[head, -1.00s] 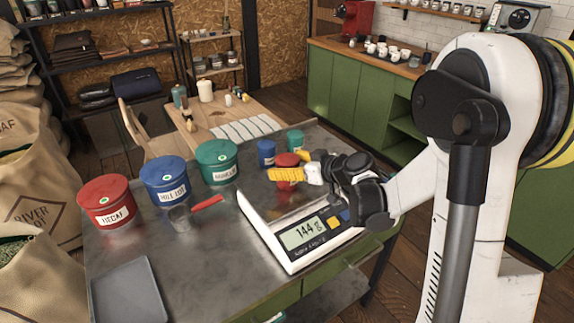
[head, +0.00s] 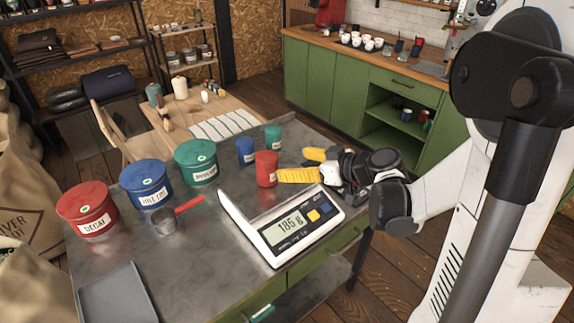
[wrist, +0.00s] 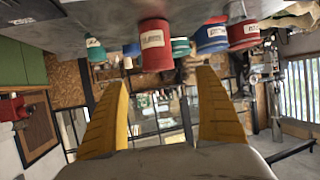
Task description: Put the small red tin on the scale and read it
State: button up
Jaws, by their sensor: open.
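The small red tin (head: 266,168) stands upright on the pan of the scale (head: 296,236), towards its far side. The display shows what looks like 185 g; I cannot make out a decimal point. My gripper (head: 297,164), with yellow fingers, is open just right of the tin and apart from it. In the wrist view, which is upside down, the red tin (wrist: 156,48) with its pale label is ahead of the gap between the open fingers (wrist: 164,80). Nothing is between the fingers.
Small blue (head: 245,150) and teal (head: 273,138) tins stand behind the red tin. Large red (head: 88,210), blue (head: 146,184) and green (head: 196,162) tins line the table's left side. A scoop (head: 165,221) with a red handle and a grey tray (head: 118,296) lie nearer. Bare table lies between.

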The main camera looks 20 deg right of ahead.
jog(key=s+a+r+m+g+h, duration=0.1)
jog(key=s+a+m+g+h, duration=0.1)
jog(key=s, duration=0.8)
jog(key=s+a+r+m+g+h, duration=0.2)
jog(key=s+a+m+h, duration=0.1)
jog(key=s, duration=0.7)
jog(key=shift+s+a+m+h, duration=0.3)
jog(key=shift+m+h, duration=0.3)
jog(key=shift+h, duration=0.3)
jog(key=shift+f+b, duration=0.55)
dwell(1.6)
